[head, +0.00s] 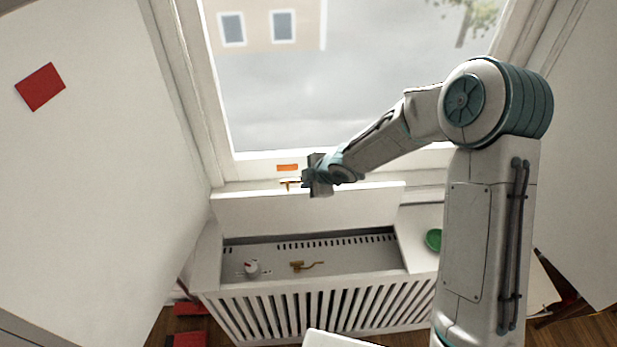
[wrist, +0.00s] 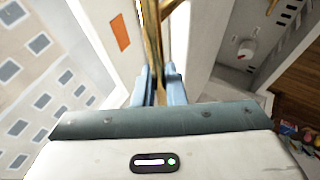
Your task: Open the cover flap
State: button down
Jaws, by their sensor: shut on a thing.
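The cover flap (head: 300,208) is a long white panel standing raised at the back of the white slatted radiator cover (head: 300,305). The compartment below it is uncovered. My gripper (head: 314,176) is at the flap's top edge, near its middle. A brass handle (head: 290,184) shows there, just left of the gripper. In the wrist view, the blue fingers (wrist: 161,72) are closed around a narrow brass strip (wrist: 152,32), apparently this handle, beside the white flap (wrist: 194,45). The exact grip contact is partly hidden.
Inside the compartment are a white knob with a red mark (head: 251,268) and a brass lever fitting (head: 303,266). A green dish (head: 433,240) sits on the right top panel. The window (head: 340,90) is close behind, with an orange label (head: 287,167) on its frame.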

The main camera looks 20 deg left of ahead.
jog(key=c, duration=1.5)
grip_release()
jog(key=shift+s, duration=0.1)
jog(key=shift+d, duration=0.1)
jog(key=p+v, duration=0.3)
jog(key=v, duration=1)
jog(key=shift+r, duration=0.4)
jog(key=shift+d, duration=0.15)
